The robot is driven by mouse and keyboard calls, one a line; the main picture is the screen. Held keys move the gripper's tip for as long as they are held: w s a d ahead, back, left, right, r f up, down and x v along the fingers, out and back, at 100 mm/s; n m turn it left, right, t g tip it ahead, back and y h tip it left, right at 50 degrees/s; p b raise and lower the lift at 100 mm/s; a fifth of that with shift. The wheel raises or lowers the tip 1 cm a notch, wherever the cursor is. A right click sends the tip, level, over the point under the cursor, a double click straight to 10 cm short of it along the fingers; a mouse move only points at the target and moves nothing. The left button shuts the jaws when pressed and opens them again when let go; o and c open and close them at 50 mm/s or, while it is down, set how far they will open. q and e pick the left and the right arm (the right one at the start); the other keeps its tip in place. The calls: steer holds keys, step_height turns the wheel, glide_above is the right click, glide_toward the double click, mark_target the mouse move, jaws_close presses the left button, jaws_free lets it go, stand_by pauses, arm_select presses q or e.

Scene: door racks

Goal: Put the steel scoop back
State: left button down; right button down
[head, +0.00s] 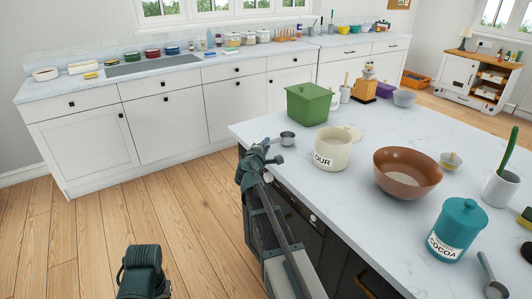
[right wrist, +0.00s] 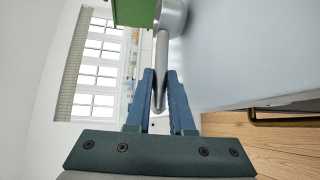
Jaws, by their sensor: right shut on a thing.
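My right gripper (head: 266,147) is shut on the handle of the steel scoop (head: 287,138) at the near-left edge of the island. In the right wrist view the fingers (right wrist: 161,76) close on the scoop's thin handle, and the scoop's round bowl (right wrist: 172,16) is beyond them. The scoop is close to the countertop; I cannot tell whether it touches it. A cream canister marked "OUR" (head: 331,153) stands open-topped to the right of the scoop. My left gripper's fingers are not seen; only part of that arm shows at the bottom left.
A green lidded box (head: 308,104) stands behind the scoop. A brown bowl (head: 407,174), teal cocoa canister (head: 457,231), utensil crock (head: 500,188) and another metal utensil (head: 495,289) occupy the island (head: 340,210). Its front-left strip is clear. A cabinet counter (head: 95,83) runs along the back wall.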

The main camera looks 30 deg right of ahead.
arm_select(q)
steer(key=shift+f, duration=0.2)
arm_select(e)
steer(key=shift+f, duration=0.2)
steer(key=shift+f, duration=0.2)
steer(key=c, duration=1.1)
jaws_free()
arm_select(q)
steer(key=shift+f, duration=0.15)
arm_select(e)
steer(key=shift+r, duration=0.15)
